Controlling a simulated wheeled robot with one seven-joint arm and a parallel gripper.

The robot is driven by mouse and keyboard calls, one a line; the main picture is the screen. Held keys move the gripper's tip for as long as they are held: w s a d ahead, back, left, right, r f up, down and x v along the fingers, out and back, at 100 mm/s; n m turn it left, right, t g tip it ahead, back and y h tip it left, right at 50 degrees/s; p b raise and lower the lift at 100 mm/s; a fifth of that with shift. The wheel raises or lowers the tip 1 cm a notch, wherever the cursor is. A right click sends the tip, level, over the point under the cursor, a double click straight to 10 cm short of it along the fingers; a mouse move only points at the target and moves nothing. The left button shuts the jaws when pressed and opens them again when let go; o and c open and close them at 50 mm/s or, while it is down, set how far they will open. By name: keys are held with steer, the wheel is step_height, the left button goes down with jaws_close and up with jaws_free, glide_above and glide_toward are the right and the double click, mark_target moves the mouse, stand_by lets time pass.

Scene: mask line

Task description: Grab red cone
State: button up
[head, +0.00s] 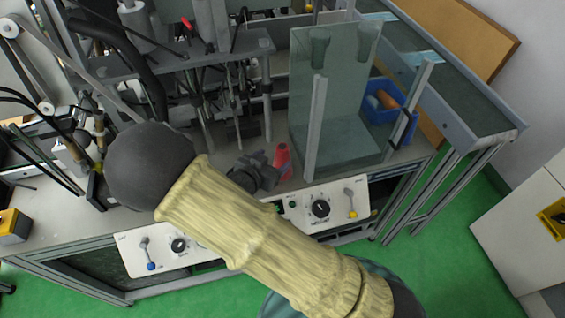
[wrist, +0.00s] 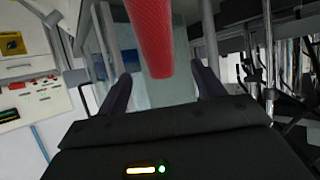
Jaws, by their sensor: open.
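The red cone (head: 282,158) stands on the grey machine table, just left of the clear-walled box. My gripper (head: 262,170) is just left of the cone in the head view, at the end of my arm. In the wrist view the red cone (wrist: 150,35) fills the upper middle, with a textured surface, and its upper end is cut off by the frame. The two dark fingers of my gripper (wrist: 157,90) are apart, one on each side below the cone. I cannot tell whether either finger touches it.
The clear-walled box (head: 340,100) stands right of the cone, with a metal post at its near corner. A blue bin (head: 385,118) is beyond it. A control panel (head: 335,205) with knobs runs along the table's front. Machine rods and a raised plate (head: 215,50) crowd the left and back.

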mark_target(279, 156)
steer(key=shift+x, duration=1.85)
steer(key=shift+p+x, duration=1)
steer(key=shift+x, duration=1.6)
steer(key=shift+s+f, duration=0.15)
steer(key=shift+f, duration=0.05)
steer(key=c, duration=1.2)
